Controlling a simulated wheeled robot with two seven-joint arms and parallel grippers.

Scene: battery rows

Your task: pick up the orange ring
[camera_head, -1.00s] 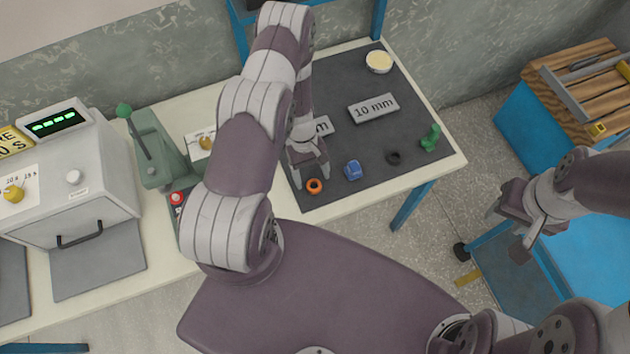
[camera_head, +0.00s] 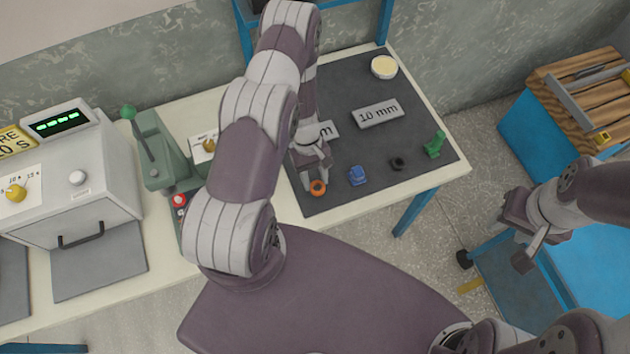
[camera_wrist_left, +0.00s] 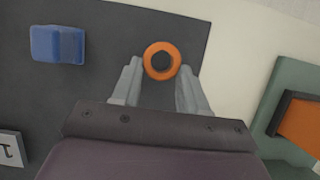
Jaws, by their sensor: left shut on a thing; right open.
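The orange ring (camera_head: 317,187) is near the front left edge of the dark mat (camera_head: 345,195) on the table. My left gripper (camera_head: 314,176) is shut on the ring. In the left wrist view the ring (camera_wrist_left: 162,61) sits between the two fingertips of the left gripper (camera_wrist_left: 161,72), with its dark hole facing the camera. I cannot tell whether the ring is off the mat. My right gripper (camera_head: 514,235) is open and empty, off to the right of the table.
A blue piece (camera_head: 357,176), a black ring (camera_head: 397,163) and a green piece (camera_head: 434,145) stand right of the orange ring. A "10 mm" label block (camera_head: 377,113) and a round cream-topped dish (camera_head: 384,67) lie farther back. A green press (camera_head: 160,150) stands left.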

